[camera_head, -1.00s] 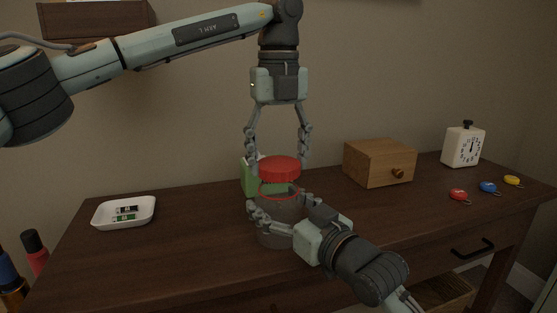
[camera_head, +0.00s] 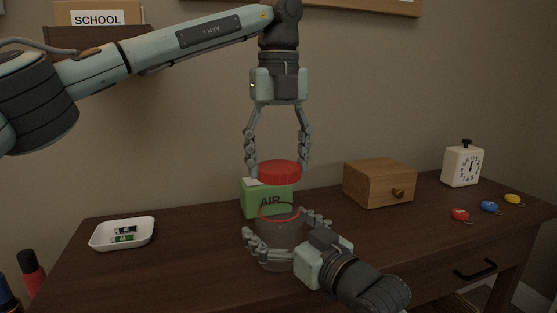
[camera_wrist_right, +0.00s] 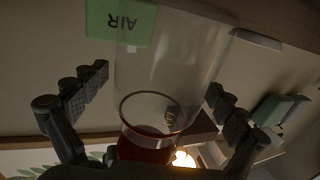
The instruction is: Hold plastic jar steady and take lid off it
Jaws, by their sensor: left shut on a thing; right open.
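The plastic jar (camera_head: 276,240) is clear and greyish with a red ring at its open top. It stands upright on the table. The red lid (camera_head: 279,172) is above the jar, apart from it with a clear gap. My left gripper (camera_head: 279,168) points down and is shut on the lid. My right gripper (camera_head: 286,228) is open, its fingers spread on either side of the jar. In the right wrist view the jar (camera_wrist_right: 172,65) stands between the spread fingers, with gaps visible at both sides, and the red lid (camera_wrist_right: 148,148) shows beyond its rim.
A green box marked AIR (camera_head: 258,197) stands behind the jar. A wooden drawer box (camera_head: 375,186) and a white timer (camera_head: 462,168) are at right, with several coloured key tags (camera_head: 489,206). A white tray (camera_head: 100,244) with batteries is at left. The table (camera_head: 190,250) is clear between tray and jar.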

